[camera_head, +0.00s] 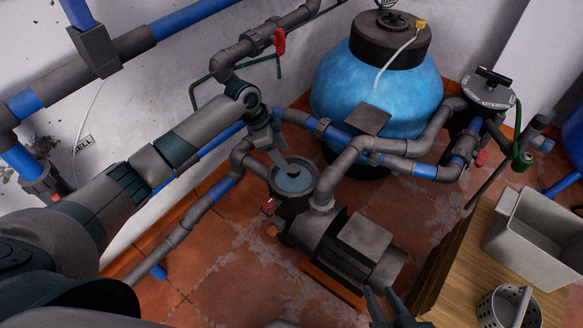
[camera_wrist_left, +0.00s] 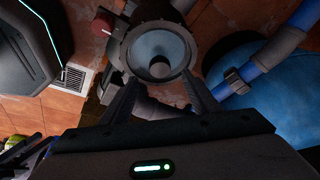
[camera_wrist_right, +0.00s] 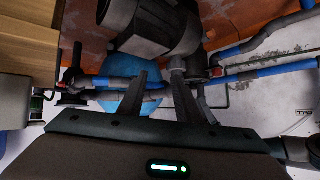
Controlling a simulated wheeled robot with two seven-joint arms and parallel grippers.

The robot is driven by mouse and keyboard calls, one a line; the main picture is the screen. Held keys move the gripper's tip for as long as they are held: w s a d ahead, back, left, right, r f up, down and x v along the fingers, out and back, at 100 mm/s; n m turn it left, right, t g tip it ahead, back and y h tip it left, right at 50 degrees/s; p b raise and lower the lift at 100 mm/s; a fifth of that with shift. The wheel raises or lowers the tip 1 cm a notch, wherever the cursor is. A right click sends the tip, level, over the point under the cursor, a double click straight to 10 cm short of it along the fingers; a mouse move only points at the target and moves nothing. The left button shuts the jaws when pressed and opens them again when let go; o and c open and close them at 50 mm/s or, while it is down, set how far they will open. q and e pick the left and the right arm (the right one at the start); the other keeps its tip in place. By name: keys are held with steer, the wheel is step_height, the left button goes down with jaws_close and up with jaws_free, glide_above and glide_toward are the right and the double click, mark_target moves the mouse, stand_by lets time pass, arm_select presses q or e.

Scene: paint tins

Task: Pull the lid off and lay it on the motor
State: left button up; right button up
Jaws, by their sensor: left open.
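The lid, a pale blue-grey disc with a dark centre knob, sits in the round dark collar of the pump pot. It shows in the head view (camera_head: 294,184) and in the left wrist view (camera_wrist_left: 150,44). My left gripper (camera_head: 282,163) is above the lid, partly covering it. In the left wrist view its fingers (camera_wrist_left: 163,88) are apart, with the knob between their lines; I cannot tell whether they touch it. The motor (camera_head: 345,247) is a dark grey body with a flat-topped box, right of the pot. My right gripper (camera_head: 388,298) is open and empty near the motor's lower right end.
Grey and blue pipes (camera_head: 345,165) run beside the pot. A blue tank (camera_head: 375,90) stands behind. A wooden bench (camera_head: 460,268) at the right holds a grey bin (camera_head: 535,238) and a perforated basket (camera_head: 507,308). The motor's box top is clear.

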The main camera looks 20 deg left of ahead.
mark_target(293, 168)
arm_select(q)
steer(key=x, duration=0.5)
steer(key=shift+d+f+b, duration=0.1)
steer(key=shift+f+b, duration=0.05)
steer(key=shift+b, duration=0.25)
steer(key=shift+w+d+f, duration=0.1)
steer(key=shift+d+f, duration=0.15)
steer(key=shift+f, duration=0.45)
arm_select(e)
steer(key=shift+w+a+r+t+y, duration=0.15)
steer(key=shift+w+a+r+t, duration=0.1)
steer(key=shift+w+r+t, duration=0.3)
steer(key=shift+w+a+r+t+y, duration=0.1)
steer(key=shift+w+a+r+t, duration=0.2)
steer(key=shift+r, duration=0.4)
steer(key=shift+w+a+r+t+y, duration=0.15)
steer(key=shift+w+a+r+t, duration=0.1)
steer(key=shift+w+r+t, duration=0.3)
arm_select(q)
steer(key=shift+c, duration=0.7)
arm_select(e)
steer(key=shift+s, duration=0.15)
arm_select(q)
steer(key=c, duration=1.1)
arm_select(e)
steer(key=shift+r, duration=0.1)
